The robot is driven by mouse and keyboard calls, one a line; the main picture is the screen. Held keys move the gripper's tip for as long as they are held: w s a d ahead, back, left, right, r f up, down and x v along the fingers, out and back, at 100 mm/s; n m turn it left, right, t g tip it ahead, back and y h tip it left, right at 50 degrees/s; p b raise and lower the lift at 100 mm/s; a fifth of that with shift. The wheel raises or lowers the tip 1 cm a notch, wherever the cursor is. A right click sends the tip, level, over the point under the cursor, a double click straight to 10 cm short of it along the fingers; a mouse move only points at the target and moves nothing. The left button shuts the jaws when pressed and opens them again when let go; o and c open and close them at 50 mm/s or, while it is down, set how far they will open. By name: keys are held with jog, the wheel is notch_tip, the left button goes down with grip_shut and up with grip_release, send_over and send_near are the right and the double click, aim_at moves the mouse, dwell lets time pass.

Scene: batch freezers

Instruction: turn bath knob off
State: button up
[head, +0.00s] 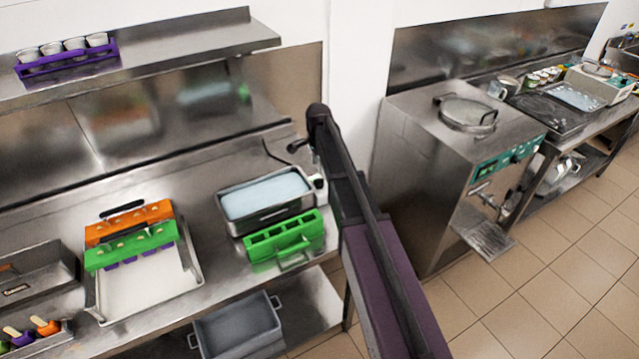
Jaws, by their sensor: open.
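The bath is a steel tub (266,198) with pale blue liquid, standing on the steel counter near its right end. A white control housing (319,188) is at its right end, partly hidden by my arm; I cannot make out the knob or its setting. My arm rises from the bottom right and ends just behind and right of the bath. A small dark curved piece of my gripper (298,147) shows above the bath's back right corner. It is open, holds nothing visible and appears apart from the housing; the rest is hidden behind the arm.
A green mould (284,238) sits directly in front of the bath. A white-lined tray (150,280) with orange and green moulds is to the left. A shelf (180,58) overhangs the back. A grey bin (238,328) is below; a steel freezer machine (425,175) stands right.

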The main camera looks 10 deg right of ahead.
aim_at(319, 179)
jog(key=shift+f+b, duration=2.95)
jog(key=shift+f, duration=0.35)
grip_shut()
jog(key=shift+d, duration=0.1)
